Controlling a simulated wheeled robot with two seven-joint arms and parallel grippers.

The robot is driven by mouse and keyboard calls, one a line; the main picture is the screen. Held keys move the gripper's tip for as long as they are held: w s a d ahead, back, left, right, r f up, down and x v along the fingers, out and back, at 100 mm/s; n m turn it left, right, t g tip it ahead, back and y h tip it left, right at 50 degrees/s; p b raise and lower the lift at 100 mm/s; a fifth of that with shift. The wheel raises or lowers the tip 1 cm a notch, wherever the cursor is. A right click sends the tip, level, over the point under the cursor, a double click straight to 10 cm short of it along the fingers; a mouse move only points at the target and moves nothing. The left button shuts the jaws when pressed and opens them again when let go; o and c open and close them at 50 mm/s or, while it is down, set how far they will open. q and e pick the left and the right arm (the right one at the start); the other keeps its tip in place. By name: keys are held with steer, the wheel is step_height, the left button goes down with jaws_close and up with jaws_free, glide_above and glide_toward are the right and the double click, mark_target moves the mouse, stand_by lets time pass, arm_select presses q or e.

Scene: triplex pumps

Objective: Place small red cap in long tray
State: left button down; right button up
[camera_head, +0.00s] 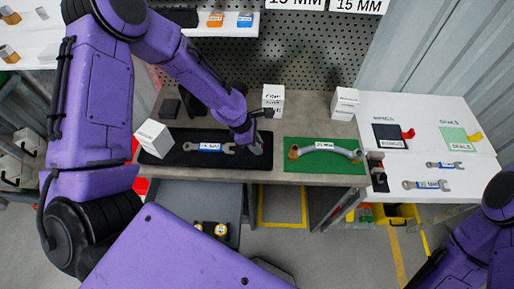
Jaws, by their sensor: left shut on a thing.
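My left gripper (255,144) is low over the right end of a long black tray or mat (185,159) on the bench. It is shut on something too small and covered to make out. A labelled grey wrench (210,148) lies on the same black surface, just left of the gripper. No small red cap shows clearly. A red piece (408,134) is at the edge of a dark square on the white table at right. My right arm shows at lower right, but its gripper is out of view.
A green mat (325,166) with a curved grey part (333,150) lies right of the black one. White boxes (153,138) (273,99) (345,100) stand around the bench. The white table (450,113) holds two wrenches and a green square. A pegboard rises behind.

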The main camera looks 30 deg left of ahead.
arm_select(q)
steer(key=shift+w+f, duration=0.15)
steer(key=shift+f, duration=0.05)
steer(key=shift+r, duration=0.15)
steer(key=shift+s, duration=0.25)
steer(key=shift+f, duration=0.2)
steer(key=c, duration=0.9)
jaws_free()
steer(key=shift+w, duration=0.15)
steer(key=shift+r+p, duration=0.25)
steer(key=shift+p, duration=0.05)
steer(key=v, duration=1.2)
steer(key=shift+b, duration=0.4)
